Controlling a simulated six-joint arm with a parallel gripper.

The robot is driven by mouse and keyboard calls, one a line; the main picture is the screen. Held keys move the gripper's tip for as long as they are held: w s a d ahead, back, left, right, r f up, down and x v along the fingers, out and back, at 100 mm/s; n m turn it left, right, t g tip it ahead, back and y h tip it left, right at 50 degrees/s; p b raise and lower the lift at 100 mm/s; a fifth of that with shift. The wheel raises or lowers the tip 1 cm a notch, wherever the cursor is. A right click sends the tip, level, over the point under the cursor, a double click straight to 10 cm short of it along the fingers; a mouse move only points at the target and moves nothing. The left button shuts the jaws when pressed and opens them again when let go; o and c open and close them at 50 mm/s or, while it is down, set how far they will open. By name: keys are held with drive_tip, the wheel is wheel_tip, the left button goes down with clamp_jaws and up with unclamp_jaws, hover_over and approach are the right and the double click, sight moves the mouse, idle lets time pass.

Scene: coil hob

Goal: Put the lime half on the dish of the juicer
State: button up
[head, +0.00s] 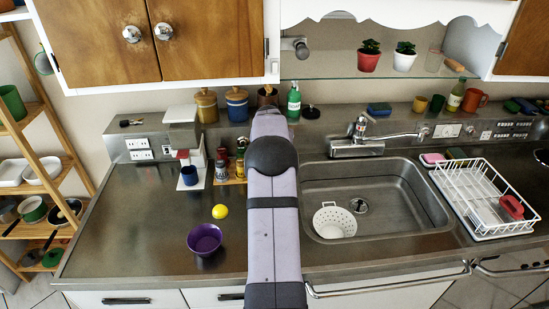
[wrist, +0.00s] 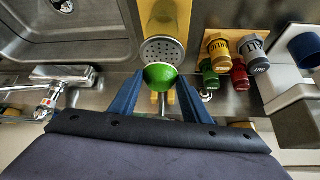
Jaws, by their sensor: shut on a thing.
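In the wrist view, the lime half (wrist: 160,76) shows as a green dome between the two blue fingers of my gripper (wrist: 161,74). My gripper is shut on it. The juicer's round, perforated grey dish (wrist: 163,49) is just above the lime half in the picture. The lime half overlaps the dish's near edge in this view; I cannot tell whether they touch or how high the lime half is. In the head view my arm covers the gripper, the lime half and the juicer.
Several spice jars (wrist: 215,48) stand close to the dish's right in the wrist view. The sink (head: 375,200) holds a white colander (head: 334,221), with a tap (head: 360,135) behind. A purple bowl (head: 205,239) and yellow ball (head: 220,211) are on the left counter, which has free room.

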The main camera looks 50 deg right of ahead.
wheel_tip(320, 180, down, 3)
drive_tip(key=shift+r+p, duration=0.1)
drive_tip(key=shift+p, duration=0.6)
drive_tip(key=shift+f, duration=0.4)
drive_tip(key=shift+f, duration=0.2)
drive_tip(key=o, duration=1.1)
drive_tip(key=shift+r, duration=0.1)
drive_tip(key=shift+r, duration=0.15)
drive_tip(key=b+v, duration=0.4)
drive_tip(key=v, duration=0.8)
drive_tip(key=shift+b, duration=0.35)
